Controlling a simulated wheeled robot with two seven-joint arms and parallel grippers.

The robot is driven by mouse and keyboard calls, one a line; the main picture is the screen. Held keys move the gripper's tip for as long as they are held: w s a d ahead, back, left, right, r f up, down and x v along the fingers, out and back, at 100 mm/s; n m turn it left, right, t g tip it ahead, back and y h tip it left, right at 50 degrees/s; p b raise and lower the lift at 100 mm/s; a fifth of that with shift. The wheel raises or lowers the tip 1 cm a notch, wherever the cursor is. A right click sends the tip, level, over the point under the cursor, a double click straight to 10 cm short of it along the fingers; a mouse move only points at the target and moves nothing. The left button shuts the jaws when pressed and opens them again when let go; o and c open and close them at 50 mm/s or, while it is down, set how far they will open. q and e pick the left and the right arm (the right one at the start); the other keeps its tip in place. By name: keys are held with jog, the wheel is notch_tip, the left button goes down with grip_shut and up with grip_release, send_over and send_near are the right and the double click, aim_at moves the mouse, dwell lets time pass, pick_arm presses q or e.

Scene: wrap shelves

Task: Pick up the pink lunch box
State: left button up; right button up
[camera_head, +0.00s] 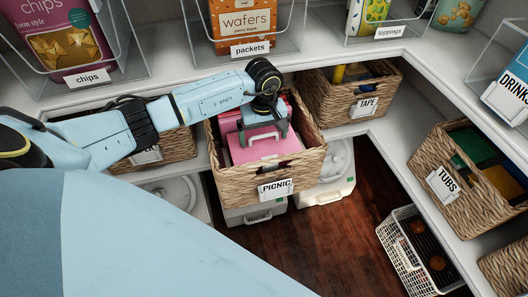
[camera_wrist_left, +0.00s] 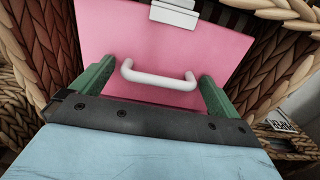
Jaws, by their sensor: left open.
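The pink lunch box (camera_head: 262,146) stands in the woven basket labelled PICNIC (camera_head: 229,185), with a white handle on its near side. My left gripper (camera_head: 264,134) reaches down into this basket from above, over the box. In the left wrist view the pink lunch box (camera_wrist_left: 150,48) fills the middle, with a white latch at its top. Its white handle (camera_wrist_left: 158,82) lies between the two green fingers of my left gripper (camera_wrist_left: 157,82). The fingers are apart, one on each side of the handle. My right gripper is not in view.
The PICNIC basket's woven walls stand close around the gripper. A TAPE basket (camera_head: 315,104) is to its right and a TUBS basket (camera_head: 432,205) further right. Clear bins with chips, wafers and toppings sit on the shelf above. Open wooden floor (camera_head: 320,250) lies below.

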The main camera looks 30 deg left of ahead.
pick_arm(q)
jog(key=c, duration=1.3)
jog(key=shift+r, duration=0.1)
